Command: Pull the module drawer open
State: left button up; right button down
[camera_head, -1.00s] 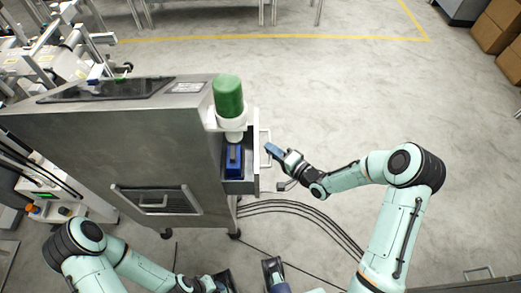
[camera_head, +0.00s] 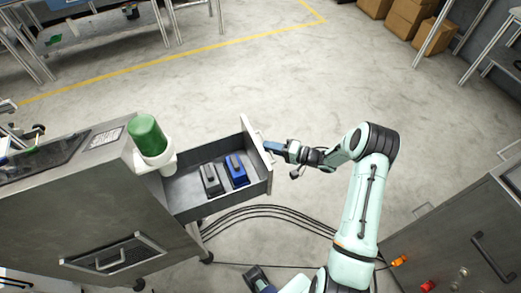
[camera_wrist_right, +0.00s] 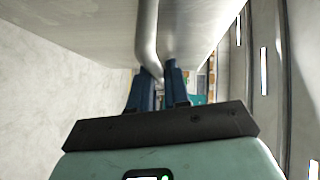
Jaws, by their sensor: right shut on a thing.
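The module drawer (camera_head: 190,200) sticks well out of the right side of the grey metal cabinet (camera_head: 110,225). A grey module (camera_head: 212,180) and a blue module (camera_head: 237,171) lie in it. My right gripper (camera_head: 268,146) is at the drawer's front panel. In the right wrist view, its blue fingers (camera_wrist_right: 158,88) are shut around the drawer's bar handle (camera_wrist_right: 147,40). The handle is mostly hidden in the head view.
A green cylinder (camera_head: 147,135) in a white holder stands on the cabinet beside the drawer. Black cables (camera_head: 255,212) lie on the floor below. Another metal cabinet (camera_head: 470,235) stands at the right. The floor beyond the drawer is clear.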

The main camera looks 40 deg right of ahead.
jog(key=shift+s+d, duration=0.1)
jog(key=shift+d, duration=0.3)
jog(key=c, duration=1.2)
grip_release()
jog(key=shift+o, duration=0.2)
jog(key=v, duration=1.3)
jog(key=shift+s+d, duration=0.15)
